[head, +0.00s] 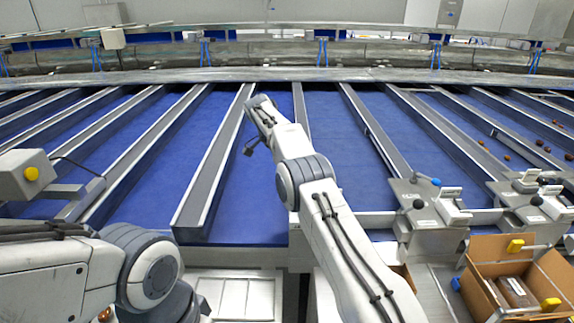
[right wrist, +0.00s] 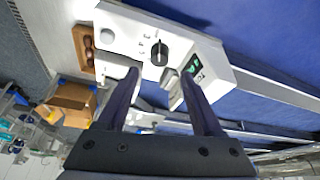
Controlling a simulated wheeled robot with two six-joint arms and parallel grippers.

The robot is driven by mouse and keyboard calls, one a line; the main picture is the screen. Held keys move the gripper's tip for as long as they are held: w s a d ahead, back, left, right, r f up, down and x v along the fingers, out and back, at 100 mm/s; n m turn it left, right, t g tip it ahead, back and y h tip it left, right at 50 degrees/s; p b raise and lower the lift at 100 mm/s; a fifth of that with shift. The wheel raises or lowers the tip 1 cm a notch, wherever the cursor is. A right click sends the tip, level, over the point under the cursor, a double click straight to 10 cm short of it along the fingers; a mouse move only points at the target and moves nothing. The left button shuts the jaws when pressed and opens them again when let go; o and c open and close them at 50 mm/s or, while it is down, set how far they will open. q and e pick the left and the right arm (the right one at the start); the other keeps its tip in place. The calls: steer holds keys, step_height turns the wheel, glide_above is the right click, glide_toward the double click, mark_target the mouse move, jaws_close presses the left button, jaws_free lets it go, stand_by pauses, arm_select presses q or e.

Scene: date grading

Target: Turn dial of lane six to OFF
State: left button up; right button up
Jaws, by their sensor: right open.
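In the right wrist view, a white control box (right wrist: 130,25) carries a black round dial (right wrist: 159,52) with small printed marks beside it. The lane number cannot be read. My right gripper (right wrist: 159,76) is open and empty, its two dark fingers spread. The dial shows between and just beyond the fingertips; I see no contact. In the head view my right arm reaches up over the blue lanes, and its fingers cannot be made out. My left arm is at the lower left; its gripper is not in view.
The wrist view's box also has a green display (right wrist: 195,68) and a grey button (right wrist: 107,36). In the head view, grey control stations (head: 433,212) and an open cardboard box (head: 488,250) stand at the right. Grey dividers (head: 215,165) separate the blue lanes.

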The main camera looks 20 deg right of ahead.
steer(key=shift+p+v, duration=1.25)
steer(key=shift+v, duration=0.5)
steer(key=s+a+r+n+t+y+b, duration=0.1)
steer(key=s+a+r+n+y+b, duration=0.1)
steer(key=s+a+n, duration=0.6)
steer(key=s+a+r+n+y+b, duration=0.1)
steer(key=s+a+r+n+b, duration=0.15)
steer(key=s+a+n, duration=0.5)
steer(key=s+f+n+b, duration=0.1)
steer(key=s+f+n, duration=0.2)
steer(key=s, duration=0.7)
steer(key=s+f+n+y+b, duration=0.1)
steer(key=s+f+n, duration=0.3)
steer(key=s, duration=0.6)
steer(key=s+f+n+y+b, duration=0.1)
steer(key=s+f+n+b, duration=0.1)
steer(key=s, duration=0.9)
steer(key=shift+a+f+n+g, duration=0.25)
steer(key=shift+f+n+g, duration=0.15)
steer(key=shift+f+n, duration=0.25)
